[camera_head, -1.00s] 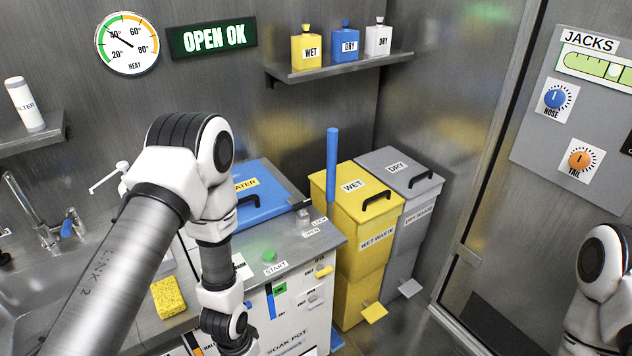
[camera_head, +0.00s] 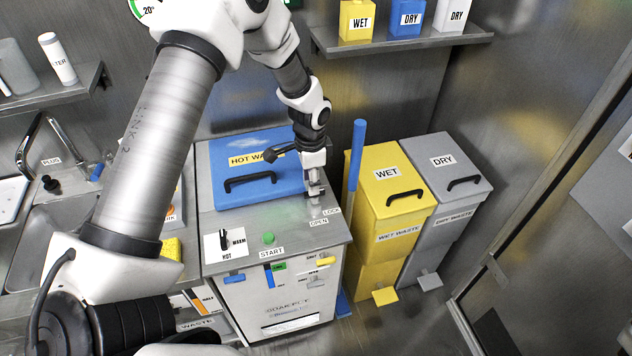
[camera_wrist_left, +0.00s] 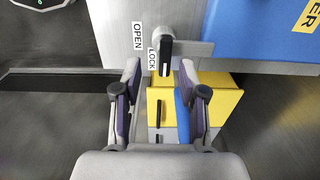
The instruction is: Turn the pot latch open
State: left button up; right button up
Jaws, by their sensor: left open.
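The pot latch shows in the left wrist view as a grey knob with a black bar (camera_wrist_left: 166,57). The bar lies beside the LOCK label (camera_wrist_left: 153,59); the OPEN label (camera_wrist_left: 137,36) is farther left. In the head view the latch is mostly hidden under my left gripper (camera_head: 314,190), at the right edge of the pot top by the blue lid (camera_head: 290,160). The left gripper points down at it. In the left wrist view the gripper (camera_wrist_left: 160,72) is open, with its fingers on either side of the latch line; contact cannot be told. My right gripper is not in view.
The soak pot's top panel (camera_head: 215,218) has a green START button (camera_head: 268,238) and a black knob. A blue upright bar (camera_head: 355,150) stands right of the latch, before the yellow wet bin (camera_head: 390,210) and grey dry bin (camera_head: 455,180). A sink is at left.

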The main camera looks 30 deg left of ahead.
pick_arm(q)
jog(key=shift+s+f, duration=0.25)
jog(key=shift+f, duration=0.6)
jog(key=f, duration=0.1)
jog(key=w+f, duration=0.1)
jog(key=f, duration=0.1)
jog(key=shift+w+a, duration=0.2)
jog(key=shift+w, duration=0.05)
jog(key=shift+w+f, duration=0.25)
jog(key=shift+f, duration=0.05)
jog(key=shift+s+d+r, duration=0.1)
jog(key=shift+s+r, duration=0.2)
jog(key=shift+s, duration=0.05)
jog(key=shift+c, duration=0.6)
jog(key=shift+s+r, duration=0.15)
jog(key=c, duration=0.6)
grip_shut()
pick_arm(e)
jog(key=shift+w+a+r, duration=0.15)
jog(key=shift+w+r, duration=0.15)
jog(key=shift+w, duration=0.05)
